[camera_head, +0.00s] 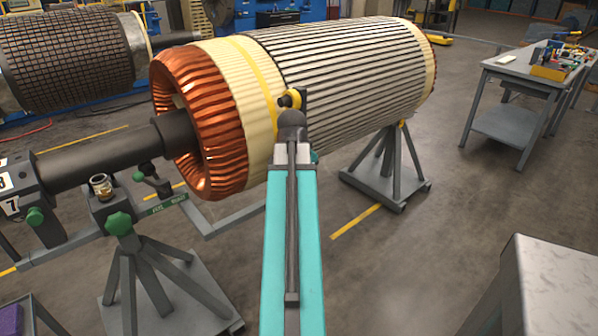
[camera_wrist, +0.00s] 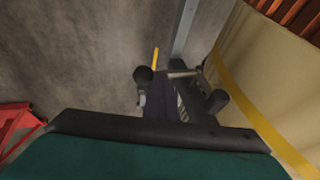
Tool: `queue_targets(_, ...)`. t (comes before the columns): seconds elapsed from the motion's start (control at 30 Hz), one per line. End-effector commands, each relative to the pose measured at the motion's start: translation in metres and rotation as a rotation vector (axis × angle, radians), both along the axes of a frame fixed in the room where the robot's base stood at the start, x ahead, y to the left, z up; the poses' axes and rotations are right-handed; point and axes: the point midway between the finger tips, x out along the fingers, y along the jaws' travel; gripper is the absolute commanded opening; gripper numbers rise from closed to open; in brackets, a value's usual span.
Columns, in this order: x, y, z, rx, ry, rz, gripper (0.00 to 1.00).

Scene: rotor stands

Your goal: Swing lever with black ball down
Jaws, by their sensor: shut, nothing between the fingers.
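A black ball (camera_wrist: 143,74) shows in the wrist view near the middle, just beyond my gripper (camera_wrist: 161,104). A thin grey lever rod (camera_wrist: 184,73) and dark fittings show to its right. I cannot tell how the ball joins them. The dark fingers of my gripper look closed and empty, and their tips are hard to make out. I cannot tell whether they touch the lever. In the head view my arm hides most of the gripper in front of the rotor (camera_head: 345,70). A small dark lever-like fitting (camera_head: 152,170) sits by the rotor shaft there.
The rotor has a copper end winding (camera_head: 212,125) and a cream band, close on the right in the wrist view. A stand with a green knob (camera_head: 119,223) is at front left. A grey bench (camera_head: 560,285) is at lower right. Open floor lies between.

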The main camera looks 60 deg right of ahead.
Motion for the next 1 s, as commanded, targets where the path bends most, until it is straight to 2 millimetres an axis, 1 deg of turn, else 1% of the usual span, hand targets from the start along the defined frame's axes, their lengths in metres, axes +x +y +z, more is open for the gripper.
queue_targets(0.03, -0.005, 0.001, -0.001, 0.004, 0.012, -0.007, 0.0)
queue_targets(0.27, -0.006, 0.005, 0.007, 0.004, 0.011, -0.006, 0.0)
queue_targets(1.0, -0.007, 0.037, 0.067, 0.001, 0.003, 0.002, 0.0)
